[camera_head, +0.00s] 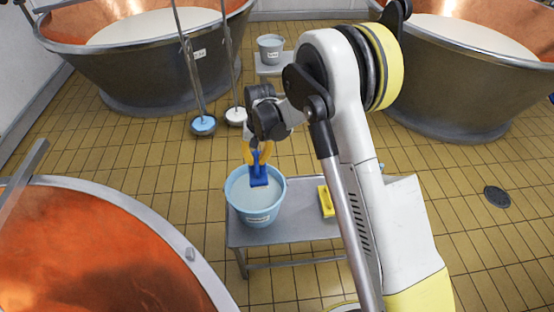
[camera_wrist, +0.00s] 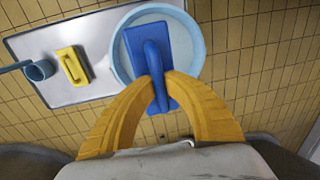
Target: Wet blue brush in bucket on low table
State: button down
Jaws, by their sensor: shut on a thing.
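The blue brush (camera_head: 259,176) is held by its handle in my gripper (camera_head: 257,152), whose yellow fingers are shut on it. It hangs over the light blue bucket (camera_head: 234,202), which holds pale liquid and stands on the left end of the low grey table (camera_head: 290,231). In the wrist view the brush (camera_wrist: 134,42) covers part of the bucket opening (camera_wrist: 197,30), and my fingers (camera_wrist: 158,82) close around its handle. I cannot tell whether the brush's underside touches the liquid.
A yellow brush (camera_head: 326,201) lies on the table right of the bucket. A blue dipper (camera_wrist: 39,70) shows at the table's edge. Copper vats (camera_head: 140,50) stand around, and another bucket (camera_head: 270,47) is on a far stand. Long-handled tools (camera_head: 203,124) stand on the tiled floor.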

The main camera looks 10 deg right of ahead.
jog(key=shift+w+a+f, duration=0.25)
jog(key=shift+a+f, duration=0.2)
jog(key=shift+a, duration=0.25)
jog(key=shift+a+f, duration=0.1)
jog(key=shift+f, duration=0.2)
notch_tip(320, 180, down, 12)
jog(key=b, duration=0.6)
jog(key=shift+f, duration=0.15)
notch_tip(320, 180, up, 11)
jog(key=p, duration=0.5)
jog(key=shift+f, duration=0.2)
